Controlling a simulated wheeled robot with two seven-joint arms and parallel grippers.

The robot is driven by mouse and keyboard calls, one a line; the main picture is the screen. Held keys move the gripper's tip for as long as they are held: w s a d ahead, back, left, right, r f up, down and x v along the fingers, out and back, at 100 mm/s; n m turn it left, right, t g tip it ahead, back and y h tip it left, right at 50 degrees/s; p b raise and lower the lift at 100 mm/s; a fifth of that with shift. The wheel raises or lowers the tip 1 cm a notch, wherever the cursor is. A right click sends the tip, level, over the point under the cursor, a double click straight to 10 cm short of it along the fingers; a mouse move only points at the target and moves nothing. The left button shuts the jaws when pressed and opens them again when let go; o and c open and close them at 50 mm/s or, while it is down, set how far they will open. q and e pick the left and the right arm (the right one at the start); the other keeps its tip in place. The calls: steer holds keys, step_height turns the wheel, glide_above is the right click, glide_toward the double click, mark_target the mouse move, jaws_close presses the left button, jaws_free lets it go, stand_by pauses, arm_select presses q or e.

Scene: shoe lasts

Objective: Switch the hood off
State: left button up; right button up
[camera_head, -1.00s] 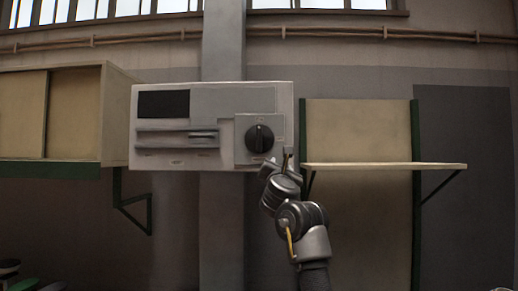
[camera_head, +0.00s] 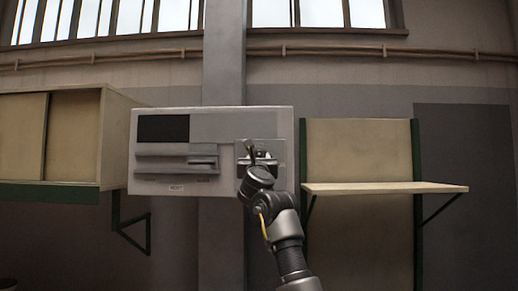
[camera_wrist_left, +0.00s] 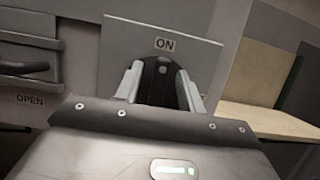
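The hood's grey control box (camera_head: 215,128) hangs on the wall ahead. Its black knob (camera_wrist_left: 156,92) sits on a square plate (camera_wrist_left: 197,52) under an "ON" label (camera_wrist_left: 164,44); a pale dot near the knob's top faces that label. In the head view my left gripper (camera_head: 260,157) covers most of the knob. In the left wrist view its two fingers (camera_wrist_left: 158,88) stand apart, one on each side of the knob. I cannot tell whether they touch it. My right gripper is out of view.
A slot with a handle (camera_head: 178,161) is left of the knob, with an "OPEN" label (camera_wrist_left: 30,100) below it. A wooden shelf (camera_head: 385,188) juts out to the right. A wooden cabinet (camera_head: 72,140) hangs to the left.

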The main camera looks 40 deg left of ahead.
arm_select(q)
steer(key=shift+p+x, duration=0.4)
steer(key=shift+x, duration=0.7)
jaws_close()
